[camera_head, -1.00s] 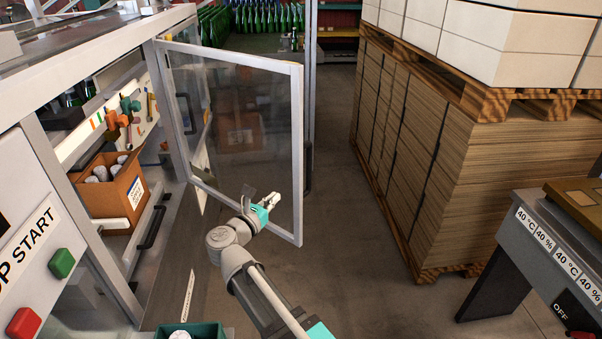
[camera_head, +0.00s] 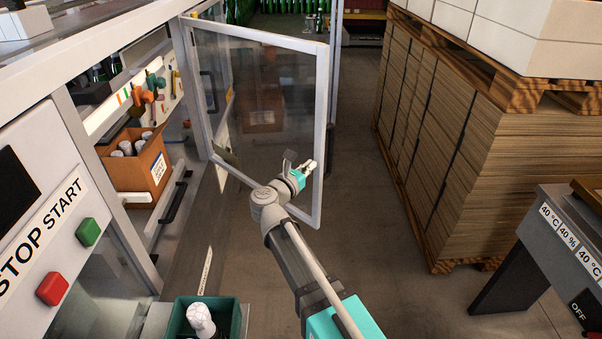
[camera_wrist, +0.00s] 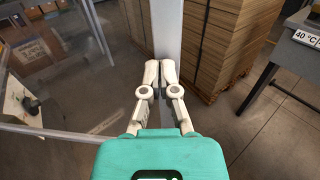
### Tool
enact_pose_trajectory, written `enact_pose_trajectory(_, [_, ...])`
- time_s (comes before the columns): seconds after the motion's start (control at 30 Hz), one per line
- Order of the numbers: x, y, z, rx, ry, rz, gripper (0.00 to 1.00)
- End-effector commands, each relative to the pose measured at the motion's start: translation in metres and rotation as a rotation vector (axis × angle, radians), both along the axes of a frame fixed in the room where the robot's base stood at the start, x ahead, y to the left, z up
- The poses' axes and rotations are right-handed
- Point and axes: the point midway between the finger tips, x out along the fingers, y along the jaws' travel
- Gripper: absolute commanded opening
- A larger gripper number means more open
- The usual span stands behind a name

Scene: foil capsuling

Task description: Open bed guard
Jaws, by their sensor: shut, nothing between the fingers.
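The bed guard is a clear panel in a pale metal frame (camera_head: 318,130), hinged on the machine's corner post at the left. It stands swung out from the machine over the floor. My gripper (camera_head: 310,166) is at the inner side of the guard's free upright, near its lower half. In the wrist view my gripper (camera_wrist: 158,68) is shut and empty, its fingertips close together in front of the pale upright (camera_wrist: 167,30). I cannot tell whether they touch it. The guard's clear pane (camera_wrist: 60,50) fills the left of that view.
A cardboard box of capsules (camera_head: 137,160) sits inside the machine. Green (camera_head: 88,232) and red (camera_head: 52,289) buttons are on the left panel. A green bin (camera_head: 180,322) stands at the bottom. Pallets with cardboard stacks (camera_head: 450,130) and a grey station (camera_head: 565,230) stand right. Floor between is clear.

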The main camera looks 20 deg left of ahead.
Motion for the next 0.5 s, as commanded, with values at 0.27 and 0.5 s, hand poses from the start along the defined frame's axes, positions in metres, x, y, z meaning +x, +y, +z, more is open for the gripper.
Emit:
enact_pose_trajectory(0.27, [0.041,-0.009,0.000,0.000,0.000,-0.001,0.00])
enact_pose_trajectory(0.5, [0.061,-0.014,0.000,0.000,0.000,0.000,0.00])
